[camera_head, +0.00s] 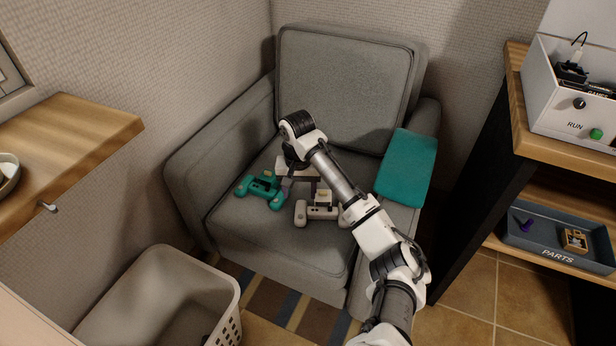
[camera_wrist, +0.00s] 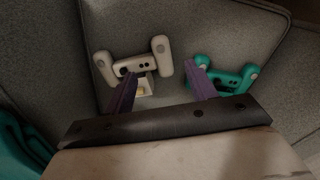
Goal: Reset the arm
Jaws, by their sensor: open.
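My arm reaches over the grey armchair (camera_head: 345,75). My gripper (camera_head: 286,190) is low above the seat cushion, partly hidden by my wrist. In the wrist view its two purple fingers (camera_wrist: 160,85) are apart with nothing held between them. A teal controller (camera_head: 262,190) lies on the seat to the left; it also shows right of the fingers in the wrist view (camera_wrist: 232,80). A white controller (camera_head: 318,212) lies on the seat to the right; in the wrist view (camera_wrist: 132,66) it is beyond the left finger. A small pale block sits against it.
A teal cloth (camera_head: 408,165) drapes over the right armrest. A wooden shelf (camera_head: 60,140) juts in at left, above a light basket (camera_head: 165,290). A shelf unit at right carries a white RUN box (camera_head: 560,105) and a PARTS tray (camera_head: 530,243).

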